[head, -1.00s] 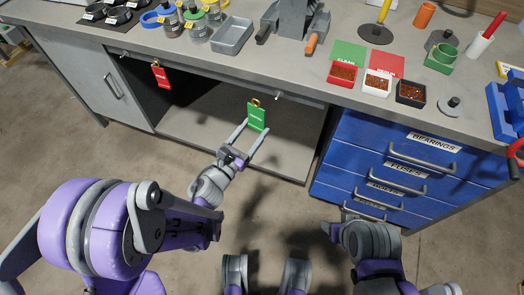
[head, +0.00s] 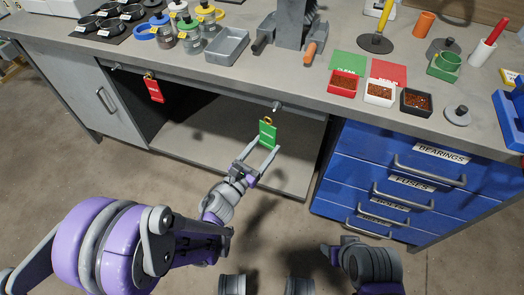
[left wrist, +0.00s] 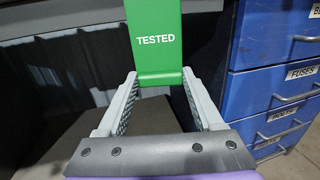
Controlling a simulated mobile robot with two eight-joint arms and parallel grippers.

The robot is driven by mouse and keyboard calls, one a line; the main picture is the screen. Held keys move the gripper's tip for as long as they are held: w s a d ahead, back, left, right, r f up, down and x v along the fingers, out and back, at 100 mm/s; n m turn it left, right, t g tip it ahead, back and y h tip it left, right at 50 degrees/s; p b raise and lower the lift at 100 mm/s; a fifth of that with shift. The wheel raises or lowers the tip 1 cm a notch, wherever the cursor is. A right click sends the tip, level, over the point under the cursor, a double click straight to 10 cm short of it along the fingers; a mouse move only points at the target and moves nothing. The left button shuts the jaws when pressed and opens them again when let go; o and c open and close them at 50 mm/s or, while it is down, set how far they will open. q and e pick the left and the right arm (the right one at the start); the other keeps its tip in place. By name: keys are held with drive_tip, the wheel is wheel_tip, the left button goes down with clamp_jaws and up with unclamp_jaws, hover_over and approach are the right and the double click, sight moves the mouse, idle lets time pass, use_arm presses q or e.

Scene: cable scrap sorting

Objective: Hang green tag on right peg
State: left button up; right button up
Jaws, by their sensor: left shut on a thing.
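The green tag (head: 268,131), with a brass ring at its top, is upright between the fingertips of my left gripper (head: 266,144), which is shut on its side edges. In the left wrist view the tag (left wrist: 158,40) reads "TESTED" and its lower end sits between both fingers (left wrist: 159,76). The right peg (head: 277,106) sticks out from the bench's front edge, just above and right of the tag's ring. The ring looks apart from the peg. My right gripper (head: 331,250) shows only in part, low in front of the drawers, its fingers unclear.
A red tag (head: 154,89) hangs under the bench edge at left, near another peg (head: 114,67). Blue drawers (head: 400,180) stand right of the open bay. The bench top (head: 300,88) overhangs it, with trays and a vise on top.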

use_arm(q)
drive_tip(key=shift+w+d+f, duration=0.1)
drive_tip(key=shift+w+d, duration=0.15)
drive_tip(key=shift+w, duration=0.5)
drive_tip(key=shift+w+d+f, duration=0.1)
drive_tip(key=shift+w+d, duration=0.1)
drive_tip(key=shift+w, duration=0.5)
drive_tip(key=shift+w+d, duration=0.25)
drive_tip(key=shift+w, duration=0.5)
drive_tip(key=shift+w+d+f, duration=0.1)
drive_tip(key=shift+w+d, duration=0.05)
drive_tip(key=shift+w, duration=0.3)
drive_tip(key=shift+c, duration=1.4)
drive_tip(key=shift+w+d+f, duration=0.15)
drive_tip(key=shift+w+f, duration=0.25)
drive_tip(key=shift+w, duration=0.1)
drive_tip(key=o, duration=1.5)
